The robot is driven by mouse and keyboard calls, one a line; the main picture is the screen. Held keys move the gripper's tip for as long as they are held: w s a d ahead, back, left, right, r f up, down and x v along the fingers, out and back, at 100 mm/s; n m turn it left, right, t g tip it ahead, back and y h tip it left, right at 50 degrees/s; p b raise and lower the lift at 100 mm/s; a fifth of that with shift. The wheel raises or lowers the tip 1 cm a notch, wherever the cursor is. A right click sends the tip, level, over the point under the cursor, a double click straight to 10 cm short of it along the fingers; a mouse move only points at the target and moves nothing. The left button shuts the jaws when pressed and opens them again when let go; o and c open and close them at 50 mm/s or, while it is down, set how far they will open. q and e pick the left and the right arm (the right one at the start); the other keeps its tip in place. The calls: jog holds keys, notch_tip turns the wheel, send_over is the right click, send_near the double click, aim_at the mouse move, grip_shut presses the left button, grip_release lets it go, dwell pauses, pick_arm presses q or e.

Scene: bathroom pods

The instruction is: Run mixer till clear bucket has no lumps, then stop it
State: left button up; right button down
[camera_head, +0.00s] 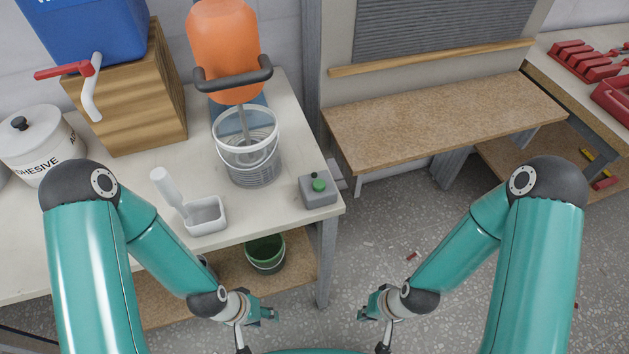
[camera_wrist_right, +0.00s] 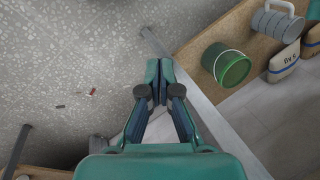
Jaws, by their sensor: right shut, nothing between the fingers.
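The mixer (camera_head: 222,45) is orange with a dark handle and stands over the clear bucket (camera_head: 231,160) on the bench. Its shaft (camera_head: 246,128) reaches down into the bucket. The bucket's contents look greyish, and I cannot make out lumps or whether the paddle turns. A grey box with a green button (camera_head: 319,186) sits at the bench's right front corner. My left gripper (camera_head: 264,316) is low in front of the bench, its fingers too small to judge. My right gripper (camera_head: 368,310) is low over the floor side, shut and empty; it also shows in the right wrist view (camera_wrist_right: 158,82).
A white tray (camera_head: 206,226) with a pale-handled tool is left of the box. An adhesive tub (camera_head: 42,150) and a blue container (camera_head: 85,28) on a wooden block (camera_head: 135,105) stand further left. A green bucket (camera_head: 265,256) is on the lower shelf. Floor between benches is mostly clear.

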jog(key=w+d+r+m+t+h+p, duration=0.1)
jog(key=w+d+r+m+t+p, duration=0.1)
jog(key=w+r+m, duration=0.5)
notch_tip(320, 180, up, 31)
jog(key=m+t+y+p, duration=0.2)
jog(key=m+t+p, duration=0.25)
jog(key=m, duration=0.75)
send_over(320, 187)
jog(key=shift+r+t, duration=0.15)
jog(key=shift+t, duration=0.2)
notch_tip(320, 187, down, 8)
jog(key=b, duration=0.8)
jog(key=shift+f+b, duration=0.45)
jog(key=shift+b, duration=0.2)
